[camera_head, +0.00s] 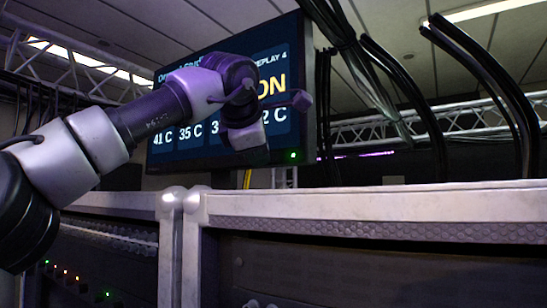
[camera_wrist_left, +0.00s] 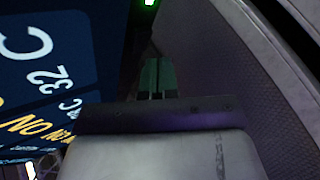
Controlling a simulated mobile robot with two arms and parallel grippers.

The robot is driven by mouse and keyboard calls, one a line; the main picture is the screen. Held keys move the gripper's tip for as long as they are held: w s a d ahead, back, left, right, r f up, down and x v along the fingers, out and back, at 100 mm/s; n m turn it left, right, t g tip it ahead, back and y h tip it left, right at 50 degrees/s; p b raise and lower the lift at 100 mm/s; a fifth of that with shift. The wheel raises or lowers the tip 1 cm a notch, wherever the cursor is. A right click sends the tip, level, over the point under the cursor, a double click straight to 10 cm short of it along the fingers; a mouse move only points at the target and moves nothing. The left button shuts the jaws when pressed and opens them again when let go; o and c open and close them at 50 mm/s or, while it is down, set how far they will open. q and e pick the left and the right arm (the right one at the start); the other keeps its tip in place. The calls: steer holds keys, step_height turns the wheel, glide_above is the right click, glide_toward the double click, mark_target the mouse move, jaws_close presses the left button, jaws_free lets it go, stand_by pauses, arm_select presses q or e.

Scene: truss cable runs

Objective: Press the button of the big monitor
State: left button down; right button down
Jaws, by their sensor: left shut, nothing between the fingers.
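The big monitor (camera_head: 277,60) hangs behind the cases in the head view, its blue screen showing "ON" and temperatures. A small lit green button (camera_head: 293,155) sits at its lower right corner. It also shows as a green glow at the top edge of the left wrist view (camera_wrist_left: 149,3). My left arm crosses in front of the screen and covers part of it. My left gripper (camera_wrist_left: 158,78) is shut and empty in the wrist view, its fingertips pointing towards the green glow and apart from it. In the head view its fingertips are hidden. My right gripper is not in view.
Metal-edged rack cases (camera_head: 370,207) stand in front, below the monitor, with small indicator lights (camera_head: 77,278) at the lower left. Thick black cables (camera_head: 400,85) hang at the right. A truss (camera_head: 385,128) runs behind. The space right of the button looks open.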

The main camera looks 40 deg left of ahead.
arm_select(q)
steer(key=shift+w, duration=0.15)
stand_by(0.4)
steer(key=shift+w, duration=0.25)
steer(key=shift+w+a, duration=0.1)
steer(key=shift+w, duration=0.3)
stand_by(0.9)
steer(key=shift+s, duration=0.8)
steer(key=shift+s, duration=0.15)
steer(key=shift+s+d+f+b, duration=0.1)
steer(key=shift+s+d+b, duration=0.1)
steer(key=shift+s+b, duration=0.4)
steer(key=shift+s+d, duration=0.15)
steer(key=shift+s, duration=1.65)
